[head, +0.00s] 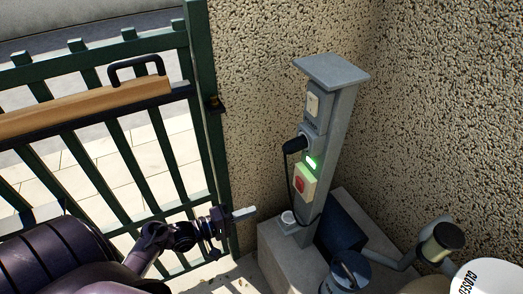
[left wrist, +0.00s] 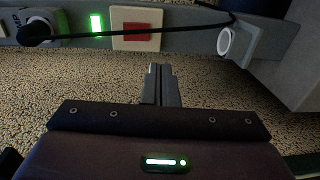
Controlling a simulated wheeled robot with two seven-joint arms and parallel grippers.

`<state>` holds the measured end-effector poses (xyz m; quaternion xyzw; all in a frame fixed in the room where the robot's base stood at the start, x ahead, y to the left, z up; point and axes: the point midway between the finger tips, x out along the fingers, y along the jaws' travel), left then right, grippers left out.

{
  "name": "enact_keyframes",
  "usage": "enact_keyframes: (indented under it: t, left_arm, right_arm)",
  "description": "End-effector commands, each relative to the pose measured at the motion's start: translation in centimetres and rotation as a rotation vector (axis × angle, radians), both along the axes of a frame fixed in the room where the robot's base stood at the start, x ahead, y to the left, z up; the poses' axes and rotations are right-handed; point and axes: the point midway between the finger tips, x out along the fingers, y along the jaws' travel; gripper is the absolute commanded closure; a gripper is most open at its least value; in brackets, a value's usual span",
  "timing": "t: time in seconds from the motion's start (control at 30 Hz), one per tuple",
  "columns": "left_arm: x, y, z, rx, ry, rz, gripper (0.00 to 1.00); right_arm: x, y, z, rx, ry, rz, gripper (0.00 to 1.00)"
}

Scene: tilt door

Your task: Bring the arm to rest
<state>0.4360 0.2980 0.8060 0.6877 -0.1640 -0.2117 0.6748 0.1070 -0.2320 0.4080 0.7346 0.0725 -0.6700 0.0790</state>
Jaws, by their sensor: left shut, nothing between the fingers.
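My left arm comes in from the lower left in the head view. Its gripper (head: 246,211) is shut and empty, in front of the gate's post edge and left of the grey pedestal (head: 334,130). In the left wrist view the shut fingers (left wrist: 160,72) point toward the pedestal, which lies across the top of the picture, apart from them. The pedestal carries a black plug (head: 295,145) with a cable, a lit green light (head: 311,162) and a red button on a pale box (head: 304,182). My right gripper is not in view.
A dark green gate (head: 205,120) with a wooden rail (head: 80,108) and black handle (head: 136,68) stands at left. Rough pebbled walls (head: 440,110) close the back and right. A concrete base (head: 285,248), blue-grey canister (head: 348,272) and white round lid (head: 488,280) crowd the lower right.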

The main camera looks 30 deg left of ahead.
Motion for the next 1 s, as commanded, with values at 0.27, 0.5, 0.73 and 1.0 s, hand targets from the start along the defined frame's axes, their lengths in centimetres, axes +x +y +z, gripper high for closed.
enact_keyframes:
  t: [0.27, 0.5, 0.73, 1.0]
  left_arm:
    - [0.0, -0.1, -1.0, 0.022, 0.01, 0.009, 1.0]
    - [-2.7, -2.1, -13.6, 0.358, 0.152, 0.039, 1.0]
    - [-11.9, -5.5, -28.2, 0.854, 0.366, -0.164, 1.0]
    - [-26.7, -7.3, -38.0, 1.329, 0.532, -0.661, 1.0]
  right_arm:
    - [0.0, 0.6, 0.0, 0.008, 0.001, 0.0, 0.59]
    - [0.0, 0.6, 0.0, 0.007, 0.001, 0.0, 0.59]
    - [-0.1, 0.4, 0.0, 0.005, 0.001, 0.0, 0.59]
    - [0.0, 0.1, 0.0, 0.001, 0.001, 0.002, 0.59]
